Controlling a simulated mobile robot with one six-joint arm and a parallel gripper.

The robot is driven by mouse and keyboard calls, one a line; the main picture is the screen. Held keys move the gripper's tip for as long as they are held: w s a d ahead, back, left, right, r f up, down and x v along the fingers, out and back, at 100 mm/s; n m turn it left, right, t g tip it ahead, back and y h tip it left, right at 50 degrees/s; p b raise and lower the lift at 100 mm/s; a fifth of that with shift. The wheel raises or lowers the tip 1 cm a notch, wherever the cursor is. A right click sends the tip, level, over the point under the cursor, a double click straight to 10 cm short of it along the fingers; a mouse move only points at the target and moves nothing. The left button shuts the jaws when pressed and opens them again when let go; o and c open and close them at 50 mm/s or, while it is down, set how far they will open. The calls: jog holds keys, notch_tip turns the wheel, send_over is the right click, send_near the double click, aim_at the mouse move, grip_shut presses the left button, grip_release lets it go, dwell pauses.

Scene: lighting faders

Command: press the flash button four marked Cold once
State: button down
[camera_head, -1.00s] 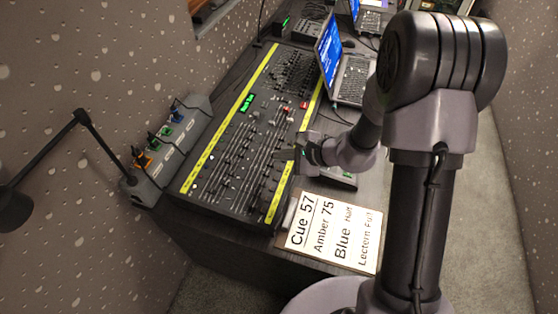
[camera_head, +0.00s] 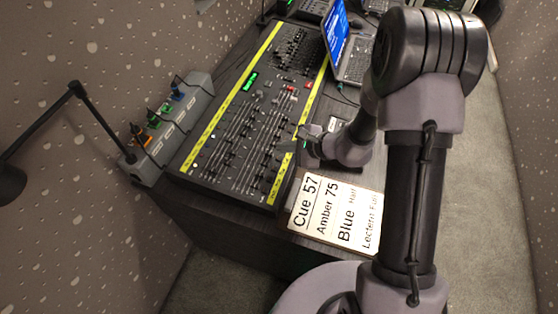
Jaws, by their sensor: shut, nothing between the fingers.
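The lighting console (camera_head: 285,96) lies on the dark desk, with rows of faders and small buttons and yellow strips along its long edges. The flash button four marked Cold is too small to pick out, and its label cannot be read. My gripper (camera_head: 290,145) is shut and empty at the console's right edge, over or near the right yellow strip. Whether its tip touches the console cannot be told. My gripper and wrist hide part of that edge.
A cue card (camera_head: 335,209) reading Cue 57, Amber 75, Blue lies at the desk's front right. A laptop (camera_head: 345,45) stands behind. A grey strip with coloured plugs (camera_head: 172,130) runs along the left wall. A black lamp (camera_head: 76,90) is at far left.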

aim_at(282, 161)
jog(key=shift+a+f+b, duration=0.15)
jog(key=shift+f+b, duration=1)
jog(key=shift+f, duration=0.2)
dwell(0.9)
jog(key=shift+f+b, duration=0.4)
jog(key=shift+b, duration=0.25)
jog(key=shift+f+b, duration=0.3)
jog(key=shift+b, duration=0.15)
dwell(0.3)
dwell(0.4)
jog(key=shift+r+p, duration=0.35)
jog(key=shift+r, duration=0.45)
jog(key=shift+d+r+p, duration=0.15)
jog(key=shift+r+p, duration=0.65)
jog(key=shift+r, duration=0.45)
jog(key=shift+d+r+p, duration=0.1)
jog(key=shift+r+p, duration=0.65)
jog(key=shift+r, duration=0.45)
